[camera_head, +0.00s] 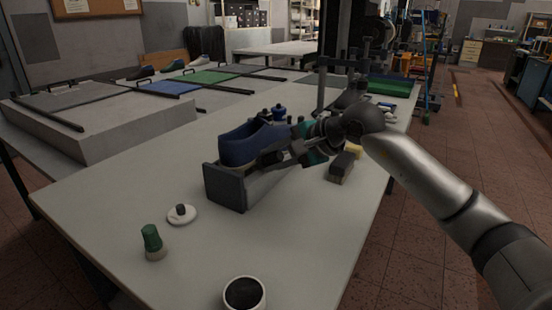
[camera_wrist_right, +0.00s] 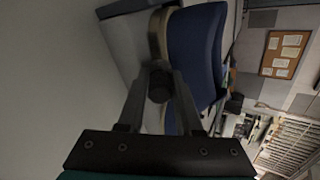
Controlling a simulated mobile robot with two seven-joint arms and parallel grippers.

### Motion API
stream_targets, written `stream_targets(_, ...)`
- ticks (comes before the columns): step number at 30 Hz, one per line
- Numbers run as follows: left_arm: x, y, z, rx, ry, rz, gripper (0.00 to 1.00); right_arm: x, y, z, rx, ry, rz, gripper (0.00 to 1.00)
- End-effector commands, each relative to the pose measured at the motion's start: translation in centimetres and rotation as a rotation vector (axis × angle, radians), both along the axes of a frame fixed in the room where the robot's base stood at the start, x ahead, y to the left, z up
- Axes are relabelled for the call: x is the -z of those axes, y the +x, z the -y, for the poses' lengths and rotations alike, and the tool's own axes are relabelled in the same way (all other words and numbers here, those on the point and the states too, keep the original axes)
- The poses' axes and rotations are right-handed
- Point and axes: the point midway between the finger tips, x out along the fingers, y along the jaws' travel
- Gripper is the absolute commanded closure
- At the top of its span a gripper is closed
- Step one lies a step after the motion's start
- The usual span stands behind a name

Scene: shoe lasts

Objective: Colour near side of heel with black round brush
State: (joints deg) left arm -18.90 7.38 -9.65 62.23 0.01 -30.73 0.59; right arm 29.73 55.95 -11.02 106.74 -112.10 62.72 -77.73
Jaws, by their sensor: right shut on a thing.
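A blue shoe (camera_head: 238,148) sits in a grey cradle (camera_head: 226,189) near the middle of the table. My right gripper (camera_head: 265,158) reaches in from the right and is at the shoe's near right side. In the right wrist view the two fingers are closed in on a dark round brush (camera_wrist_right: 159,88), right beside the blue shoe (camera_wrist_right: 197,50) and its pale sole edge. The fingers hide part of the shoe's side. I cannot tell whether the bristles touch the heel. My left gripper is not in view.
A cup with dark contents (camera_head: 244,293), a green-topped brush (camera_head: 152,240) and a white dish with a dark knob (camera_head: 182,214) stand at the front. A dark block brush (camera_head: 342,168) lies right of the cradle. The left front table is clear.

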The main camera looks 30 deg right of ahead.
Motion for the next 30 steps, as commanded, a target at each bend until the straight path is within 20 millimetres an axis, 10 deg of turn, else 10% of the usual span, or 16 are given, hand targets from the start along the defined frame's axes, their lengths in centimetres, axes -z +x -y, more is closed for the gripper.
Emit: stream_targets(30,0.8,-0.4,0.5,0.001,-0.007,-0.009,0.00,0.0,-2.6,-5.2,-0.001,0.001,0.000,1.00)
